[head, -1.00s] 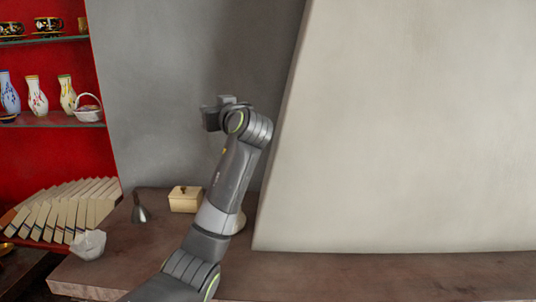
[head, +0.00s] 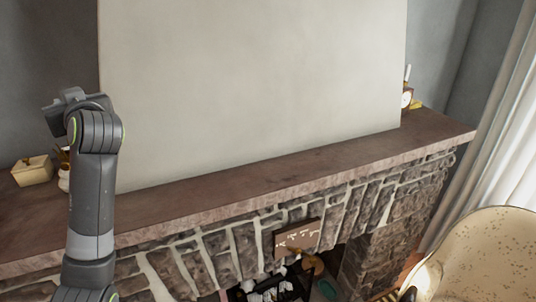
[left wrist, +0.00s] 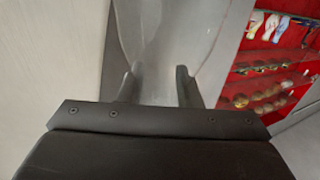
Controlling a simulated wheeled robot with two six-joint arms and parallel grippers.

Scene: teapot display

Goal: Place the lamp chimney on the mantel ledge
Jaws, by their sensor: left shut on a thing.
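The lamp chimney (left wrist: 165,38) is a clear, greyish glass piece in the left wrist view. My left gripper (left wrist: 158,88) is shut on it, with one dark finger on each side. In the head view my left gripper (head: 72,100) is raised above the left part of the mantel, and I cannot make out the glass there. The mantel ledge (head: 290,168) is a long brown shelf with a stone front. My right gripper is not in view.
A cream box (head: 32,171) stands on the ledge at the left, with a small item partly behind my arm. A small clock (head: 406,98) stands at the right end. The middle of the ledge is bare. A pale panel (head: 250,80) rises behind it.

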